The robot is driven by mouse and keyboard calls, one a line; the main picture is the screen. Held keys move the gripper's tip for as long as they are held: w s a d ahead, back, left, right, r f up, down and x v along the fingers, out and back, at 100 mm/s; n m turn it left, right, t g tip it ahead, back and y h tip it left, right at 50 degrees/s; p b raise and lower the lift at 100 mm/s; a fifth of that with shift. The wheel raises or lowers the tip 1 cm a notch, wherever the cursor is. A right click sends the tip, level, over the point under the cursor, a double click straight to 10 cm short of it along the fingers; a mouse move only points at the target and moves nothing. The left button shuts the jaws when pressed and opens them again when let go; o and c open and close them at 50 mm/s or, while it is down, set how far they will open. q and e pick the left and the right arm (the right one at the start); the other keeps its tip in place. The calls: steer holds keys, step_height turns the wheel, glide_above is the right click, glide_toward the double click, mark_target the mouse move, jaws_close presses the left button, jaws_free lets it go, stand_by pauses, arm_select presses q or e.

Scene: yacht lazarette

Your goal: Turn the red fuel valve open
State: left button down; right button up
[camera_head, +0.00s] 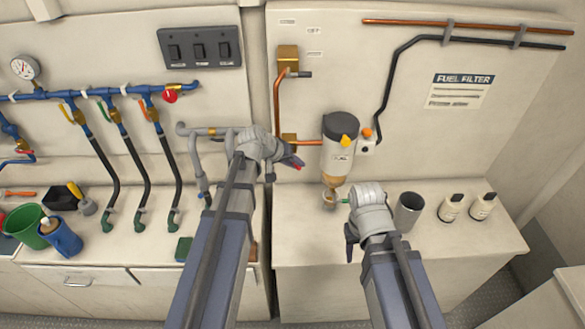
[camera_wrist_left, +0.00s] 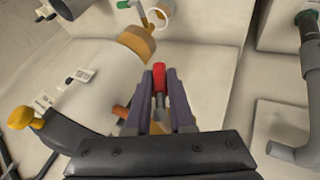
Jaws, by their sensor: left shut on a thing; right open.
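The red fuel valve lever (camera_head: 298,163) shows as a small red tip at my left gripper, left of the fuel filter (camera_head: 340,160). In the left wrist view the red lever (camera_wrist_left: 159,75) has a metal shank running down between the fingers. My left gripper (camera_wrist_left: 160,98) is shut on the lever; it also shows in the head view (camera_head: 287,155). The lever's pivot is hidden by the gripper. My right gripper (camera_head: 350,238) is open and empty above the counter's front edge, below the filter.
A grey cup (camera_head: 409,211) and two white bottles (camera_head: 450,207) (camera_head: 482,206) stand on the right counter. Copper pipe (camera_head: 277,105) runs down the wall. Grey pipes (camera_head: 198,165) stand left of my left gripper. A red round knob (camera_head: 170,96) sits on the blue pipework.

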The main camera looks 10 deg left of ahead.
arm_select(q)
steer(key=n+t+h+b, duration=0.1)
steer(key=h+b, duration=0.2)
steer(key=b, duration=0.1)
steer(key=d+r+n+t+h+b, duration=0.1)
steer(key=h+b, duration=0.2)
steer(key=b, duration=0.1)
steer(key=d+r+t+h+b, duration=0.1)
steer(key=t+h+b, duration=0.1)
steer(key=b, duration=0.2)
steer(key=shift+w+n+h, duration=0.2)
steer(key=shift+n+h, duration=0.2)
steer(key=shift+r+n+t+h+b, duration=0.4)
steer(key=shift+r+t+h+b, duration=0.3)
steer(key=shift+b, duration=0.75)
steer(key=c, duration=0.8)
jaws_free()
steer(key=shift+a, duration=0.1)
steer(key=v, duration=0.7)
steer(key=shift+s+a+f+b, duration=0.1)
steer(key=shift+s+a+b, duration=0.15)
steer(key=shift+b, duration=0.1)
